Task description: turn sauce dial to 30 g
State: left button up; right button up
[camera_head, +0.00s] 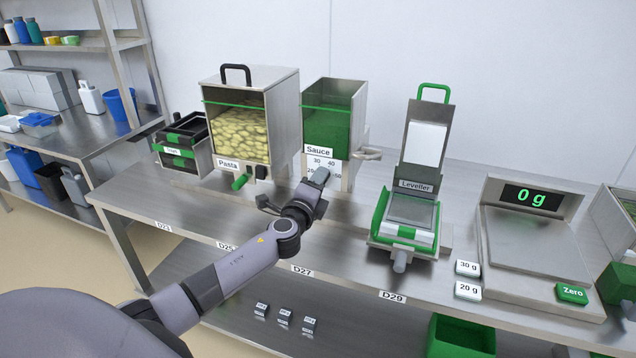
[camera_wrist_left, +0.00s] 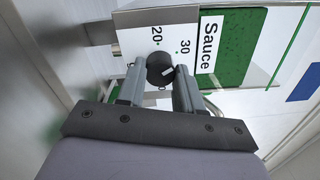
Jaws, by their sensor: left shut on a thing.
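The sauce dispenser (camera_head: 331,110) is a steel box with a green sauce window and a "Sauce" label. Its dial plate (camera_head: 318,162) shows 20, 30, 40 and 50; the gripper partly covers it. My left gripper (camera_head: 313,187) reaches the plate from the front. In the left wrist view the black round dial (camera_wrist_left: 158,67) sits between the two grey fingers, which are shut on it. A small white mark shows on the dial's lower right; I cannot tell which number it points to. The 20 and 30 are readable beside it. My right gripper is not in view.
The pasta dispenser (camera_head: 240,75) with a green-handled lever stands left of the sauce dispenser. A side handle (camera_head: 368,154) sticks out at the right. The leveller (camera_head: 408,205) and a scale (camera_head: 531,245) reading 0 g stand further right on the steel table (camera_head: 175,207).

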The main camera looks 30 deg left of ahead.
pick_arm(q)
jog(key=o, duration=1)
jog(key=shift+o, duration=0.2)
jog(key=v, duration=0.7)
jog(key=shift+s, duration=0.1)
jog(key=s+d+f+n+g+h, duration=0.2)
jog(key=s+d+f+n, duration=0.3)
jog(key=s+f, duration=0.2)
jog(key=s+d+f+n+g+h, duration=0.2)
jog(key=s+d+f+n, duration=0.3)
jog(key=s, duration=0.5)
jog(key=s+d+f+n+g+h, duration=0.2)
jog(key=s+d+f+n, duration=0.4)
jog(key=s+f, duration=0.3)
jog(key=shift+s+d+g+h, duration=0.3)
jog(key=shift+d+g, duration=0.2)
jog(key=shift+g, duration=0.1)
